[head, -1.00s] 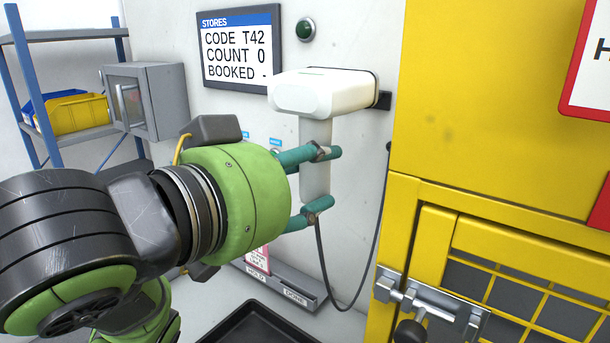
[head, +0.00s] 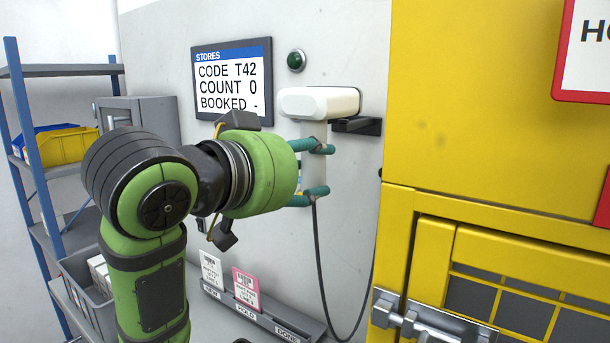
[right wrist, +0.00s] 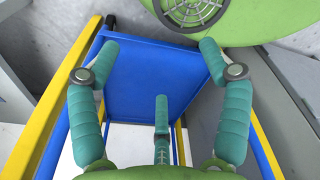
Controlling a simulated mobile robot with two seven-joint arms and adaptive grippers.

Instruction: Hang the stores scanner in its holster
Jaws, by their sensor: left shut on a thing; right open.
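The white stores scanner (head: 318,103) is in front of the grey wall in the head view, upright with its head on top. My left gripper (head: 322,168) is shut on its handle, with teal fingers around it. A dark cable hangs from the handle's lower end. A black bracket (head: 357,126), which looks like the holster, sticks out from the wall just right of and below the scanner's head. I cannot tell whether the two touch. My right gripper (right wrist: 158,75) is open and empty in the right wrist view, its teal fingers wide apart.
The STORES screen (head: 232,80) and a green button (head: 296,61) are on the wall. A yellow cabinet (head: 480,110) with a bolt stands close on the right. A card rack (head: 262,315) is low on the wall. A blue-framed shelf (head: 62,68) stands left. A blue panel (right wrist: 152,75) lies beyond my right fingers.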

